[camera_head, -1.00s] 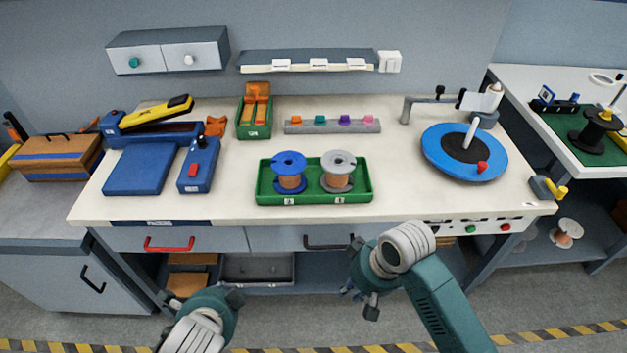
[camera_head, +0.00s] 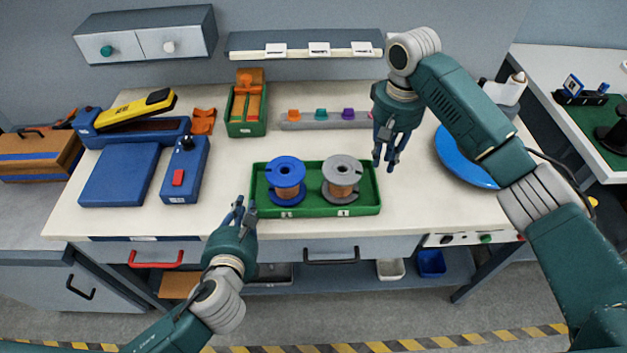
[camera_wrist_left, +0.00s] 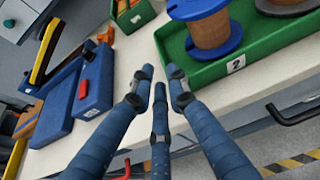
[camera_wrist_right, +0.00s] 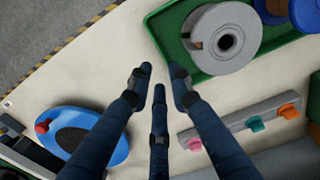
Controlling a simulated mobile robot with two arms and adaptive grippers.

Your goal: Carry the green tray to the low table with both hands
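The green tray (camera_head: 315,212) sits on the white workbench and holds two copper-wound spools, a blue one (camera_head: 286,171) and a grey one (camera_head: 342,170). My left gripper (camera_head: 238,207) is open and empty beside the tray's left end, near its front corner; the left wrist view shows the tray (camera_wrist_left: 262,50) ahead and to the right of the fingers. My right gripper (camera_head: 385,161) is open and empty near the tray's right end, toward the back; the right wrist view shows the tray (camera_wrist_right: 168,38) beyond the fingertips. I cannot identify the low table.
A blue control box (camera_head: 185,170) and a flat blue block (camera_head: 120,175) lie left of the tray. A grey peg rail (camera_head: 325,121) and a green bin (camera_head: 246,128) stand behind it. A blue turntable (camera_head: 462,160) is partly hidden by my right arm. A side table (camera_head: 560,60) stands right.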

